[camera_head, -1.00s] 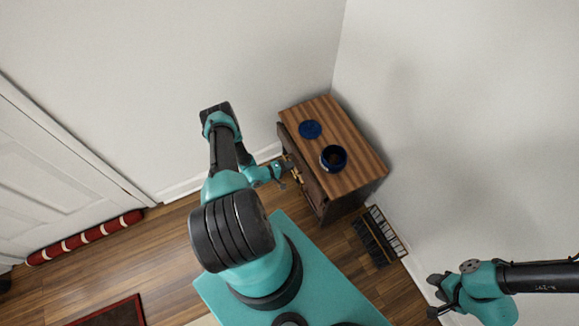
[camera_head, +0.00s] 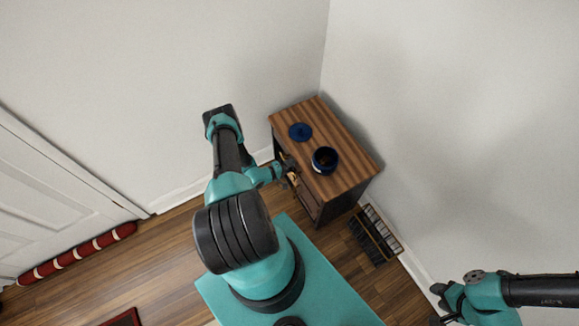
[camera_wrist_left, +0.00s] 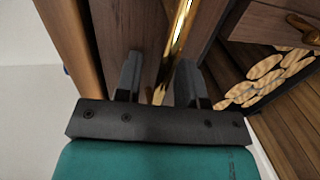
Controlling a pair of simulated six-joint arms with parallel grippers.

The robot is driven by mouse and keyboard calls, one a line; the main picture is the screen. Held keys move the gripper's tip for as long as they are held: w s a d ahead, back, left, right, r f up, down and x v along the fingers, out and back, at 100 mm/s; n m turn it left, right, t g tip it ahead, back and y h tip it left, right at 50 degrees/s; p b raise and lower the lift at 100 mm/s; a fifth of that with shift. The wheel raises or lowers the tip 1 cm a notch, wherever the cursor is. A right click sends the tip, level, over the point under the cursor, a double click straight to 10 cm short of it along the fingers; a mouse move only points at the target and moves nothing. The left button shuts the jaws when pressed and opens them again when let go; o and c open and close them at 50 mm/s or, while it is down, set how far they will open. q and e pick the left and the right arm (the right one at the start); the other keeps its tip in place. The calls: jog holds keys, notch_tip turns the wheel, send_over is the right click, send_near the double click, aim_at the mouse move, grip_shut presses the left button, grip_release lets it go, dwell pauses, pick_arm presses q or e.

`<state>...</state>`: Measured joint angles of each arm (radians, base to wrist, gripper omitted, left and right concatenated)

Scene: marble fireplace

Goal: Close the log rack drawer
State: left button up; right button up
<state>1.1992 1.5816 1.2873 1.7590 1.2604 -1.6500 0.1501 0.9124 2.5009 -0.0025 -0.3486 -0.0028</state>
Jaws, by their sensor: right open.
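The wooden cabinet (camera_head: 335,130) stands in the corner, with brass handles on its front. In the left wrist view a drawer front (camera_wrist_left: 262,18) with a brass handle (camera_wrist_left: 304,27) is at the upper right, above a space showing several round log ends (camera_wrist_left: 275,75). My left gripper (camera_head: 292,166) is at the cabinet's front, near its brass fittings. In the left wrist view its two fingers (camera_wrist_left: 158,80) are apart, with a brass bar (camera_wrist_left: 180,28) beyond the gap; contact cannot be told. How far the drawer stands out is unclear. My right gripper (camera_head: 437,303) is open at the lower right, away from the cabinet.
A dark rack (camera_head: 375,234) stands on the floor beside the cabinet. Walls close in behind.

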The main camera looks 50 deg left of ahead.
pick_arm(q)
jog(key=shift+s, duration=0.1)
jog(key=v, duration=1.7)
jog(key=shift+s+r, duration=0.15)
jog(key=w+d+r+m+g+h, duration=0.2)
jog(key=d+r+g, duration=0.1)
jog(key=d+g, duration=0.3)
jog(key=w+d+r+m+g+h, duration=0.1)
jog(key=d+r+m+g+h, duration=0.25)
jog(key=d, duration=0.45)
jog(key=w+d+r+m+g+h, duration=0.2)
jog(key=d+r+g, duration=0.1)
jog(key=d+g, duration=0.35)
jog(key=w+d+r+m+y, duration=0.3)
jog(key=d+r, duration=0.2)
jog(key=r, duration=0.2)
jog(key=w+d+r+m+t+y, duration=0.1)
jog(key=w+d+r+m+y, duration=0.2)
jog(key=r, duration=0.4)
jog(key=w+d, duration=0.1)
jog(key=d, duration=0.1)
jog(key=shift+w+d+r+y, duration=0.2)
jog(key=shift+d+r+y, duration=0.15)
